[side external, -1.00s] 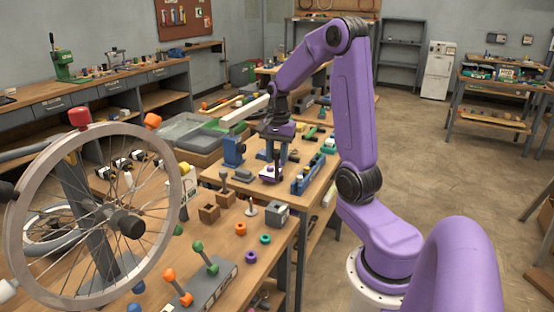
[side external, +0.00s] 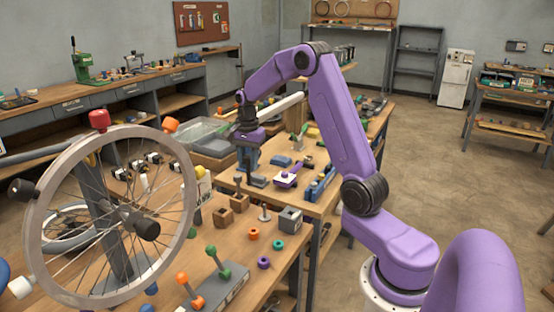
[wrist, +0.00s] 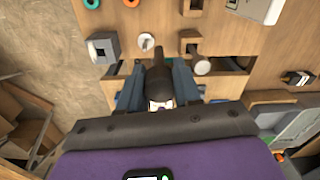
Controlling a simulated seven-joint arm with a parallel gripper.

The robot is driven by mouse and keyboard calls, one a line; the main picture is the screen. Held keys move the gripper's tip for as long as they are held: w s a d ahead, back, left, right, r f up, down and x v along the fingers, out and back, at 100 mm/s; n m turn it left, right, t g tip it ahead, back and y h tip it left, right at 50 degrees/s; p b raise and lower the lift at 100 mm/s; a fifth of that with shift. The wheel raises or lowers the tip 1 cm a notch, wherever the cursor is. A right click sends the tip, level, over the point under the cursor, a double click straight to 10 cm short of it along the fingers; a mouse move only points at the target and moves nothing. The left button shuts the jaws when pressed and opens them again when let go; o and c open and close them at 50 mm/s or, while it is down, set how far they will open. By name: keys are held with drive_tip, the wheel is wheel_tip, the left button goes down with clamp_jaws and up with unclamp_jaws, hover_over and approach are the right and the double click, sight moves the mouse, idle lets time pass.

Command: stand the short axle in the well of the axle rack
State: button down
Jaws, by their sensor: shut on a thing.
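My gripper (side external: 249,168) is above the near-left part of the workbench, pointing down. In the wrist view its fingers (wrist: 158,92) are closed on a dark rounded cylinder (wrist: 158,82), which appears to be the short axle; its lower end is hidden. I cannot tell which is the axle rack's well. A pale-headed upright pin (wrist: 202,66) stands beside the held piece.
A metal pin on a round foot (side external: 265,213) stands between the blocks. Loose coloured rings (side external: 253,233) lie nearby. A spoked wheel (side external: 147,228) is at left. A white-and-purple piece (side external: 288,179) and a blue rack (side external: 320,184) sit behind.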

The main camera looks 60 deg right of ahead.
drive_tip(key=w+a+f, duration=0.2)
drive_tip(key=w+a, duration=0.3)
drive_tip(key=w, duration=0.2)
drive_tip(key=shift+w+f, duration=0.4)
drive_tip(key=shift+a, duration=0.15)
drive_tip(key=shift+f, duration=2.9)
drive_tip(key=shift+f, duration=0.95)
drive_tip(key=shift+r, duration=0.2)
drive_tip(key=shift+r, duration=0.45)
drive_tip(key=shift+f, duration=0.6)
idle(1.0)
drive_tip(key=c, duration=0.7)
unclamp_jaws()
